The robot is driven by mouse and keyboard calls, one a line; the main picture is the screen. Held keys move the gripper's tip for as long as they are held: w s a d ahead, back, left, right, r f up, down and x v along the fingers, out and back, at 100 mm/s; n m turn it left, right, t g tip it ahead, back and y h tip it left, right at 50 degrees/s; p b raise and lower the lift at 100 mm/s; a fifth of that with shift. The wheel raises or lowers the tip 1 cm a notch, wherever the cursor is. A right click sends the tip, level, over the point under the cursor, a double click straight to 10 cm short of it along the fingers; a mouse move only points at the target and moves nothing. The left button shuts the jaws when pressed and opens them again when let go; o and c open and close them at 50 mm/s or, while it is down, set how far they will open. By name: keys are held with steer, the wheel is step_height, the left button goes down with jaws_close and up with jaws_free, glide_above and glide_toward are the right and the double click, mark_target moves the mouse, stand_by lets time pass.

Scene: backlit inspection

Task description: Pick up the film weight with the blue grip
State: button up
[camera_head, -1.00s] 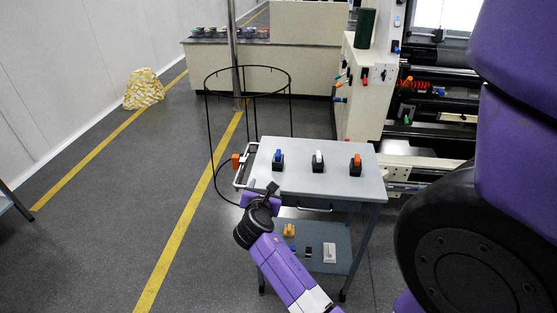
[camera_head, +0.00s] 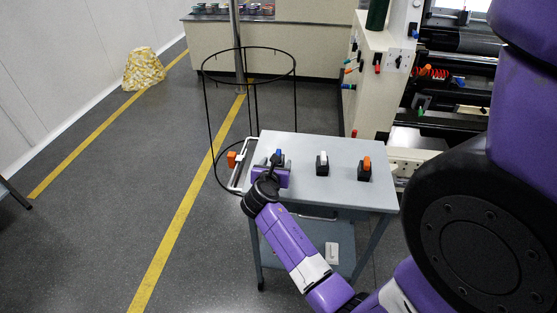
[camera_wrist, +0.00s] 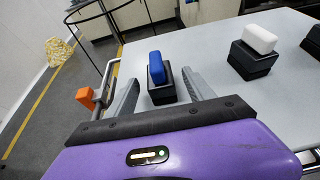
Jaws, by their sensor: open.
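The film weight with the blue grip (camera_wrist: 156,69) stands upright on the grey table, a black block with a blue top. In the wrist view it shows between the two fingers of my gripper (camera_wrist: 160,92), which is open and empty. In the head view my gripper (camera_head: 272,160) is at the table's left part, and only the blue top (camera_head: 279,155) shows past it. The weight with the white grip (camera_head: 322,164) and the one with the orange grip (camera_head: 365,168) stand to its right in a row.
The grey table (camera_head: 340,150) has a white rail and an orange part (camera_head: 232,159) at its left edge. A tall black wire hoop frame (camera_head: 250,100) stands behind its left side. A machine (camera_head: 440,90) is behind right. The table's lower shelf holds a white item (camera_head: 332,252).

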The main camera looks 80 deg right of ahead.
steer(key=x, duration=0.6)
steer(key=shift+d+r+p, duration=0.1)
steer(key=shift+r+p, duration=0.05)
steer(key=shift+p, duration=0.15)
steer(key=shift+r, duration=0.1)
jaws_close()
